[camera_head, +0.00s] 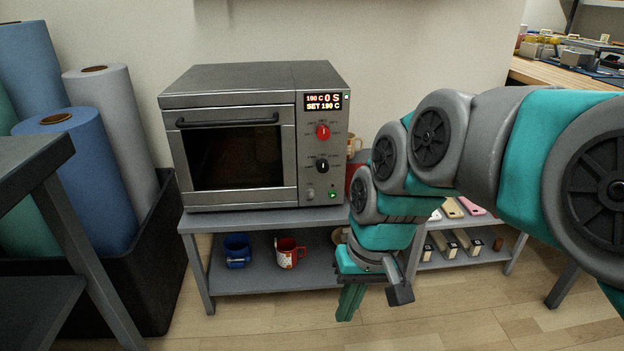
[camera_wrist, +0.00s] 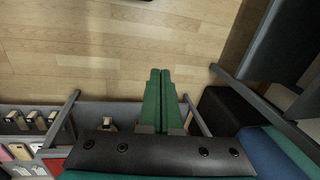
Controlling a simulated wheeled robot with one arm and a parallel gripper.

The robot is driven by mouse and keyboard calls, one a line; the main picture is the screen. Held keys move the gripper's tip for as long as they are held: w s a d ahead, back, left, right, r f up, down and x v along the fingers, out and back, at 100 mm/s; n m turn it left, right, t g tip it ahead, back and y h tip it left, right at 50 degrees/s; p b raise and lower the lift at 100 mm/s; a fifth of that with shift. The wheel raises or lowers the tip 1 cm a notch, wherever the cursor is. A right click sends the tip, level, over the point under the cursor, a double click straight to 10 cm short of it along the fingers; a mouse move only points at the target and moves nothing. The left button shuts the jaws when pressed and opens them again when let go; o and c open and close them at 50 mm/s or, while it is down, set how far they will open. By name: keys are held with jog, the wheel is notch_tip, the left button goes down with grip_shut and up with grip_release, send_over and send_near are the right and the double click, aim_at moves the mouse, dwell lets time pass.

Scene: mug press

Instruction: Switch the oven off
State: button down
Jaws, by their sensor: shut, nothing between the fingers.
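The grey oven (camera_head: 250,136) stands on a grey shelf unit in the head view, its door shut. Its display (camera_head: 323,101) is lit and reads 190 C, 0 S and SET 190 C. Below it are a red knob (camera_head: 323,132) and a black knob (camera_head: 322,165). Near the bottom of the panel a small green light (camera_head: 333,190) glows beside a small round control (camera_head: 310,194). My gripper (camera_head: 349,303) is shut and empty, pointing down in front of the shelf, below and right of the panel. The shut green fingers (camera_wrist: 159,88) also show in the wrist view, over the floor.
A blue mug (camera_head: 237,251) and a red mug (camera_head: 288,252) stand on the lower shelf (camera_head: 265,279). A tan mug (camera_head: 353,145) is partly hidden right of the oven. A black bin (camera_head: 150,265) of rolls stands at left. The floor in front is clear.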

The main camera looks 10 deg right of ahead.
aim_at(311, 194)
jog(key=w+a+r+m+t+y+b, duration=0.1)
jog(key=w+r+t+y, duration=0.15)
jog(key=w, duration=0.95)
jog(key=w+a+r+m+t+y+b, duration=0.1)
jog(key=w+r, duration=0.2)
jog(key=w, duration=0.9)
jog(key=w+d+f+m+t, duration=0.1)
jog(key=w+d+m, duration=0.1)
jog(key=w+d, duration=0.3)
jog(key=w+d+f+m+t+b, duration=0.1)
jog(key=w+d, duration=0.5)
jog(key=w, duration=0.6)
jog(key=shift+d+f+m+t+y, duration=0.2)
jog(key=shift+f+m+t+y, duration=0.15)
jog(key=shift+f+m+t, duration=0.15)
jog(key=shift+w, duration=0.1)
jog(key=x, duration=1)
jog(key=shift+w+a+f+b, duration=0.1)
jog(key=shift+a+b, duration=0.05)
jog(key=shift+b, duration=0.15)
jog(key=shift+s+a+f, duration=0.25)
jog(key=shift+a+f, duration=0.35)
jog(key=shift+a, duration=0.05)
jog(key=shift+s+a+f, duration=0.25)
jog(key=shift+a+f, duration=0.3)
jog(key=shift+a, duration=0.1)
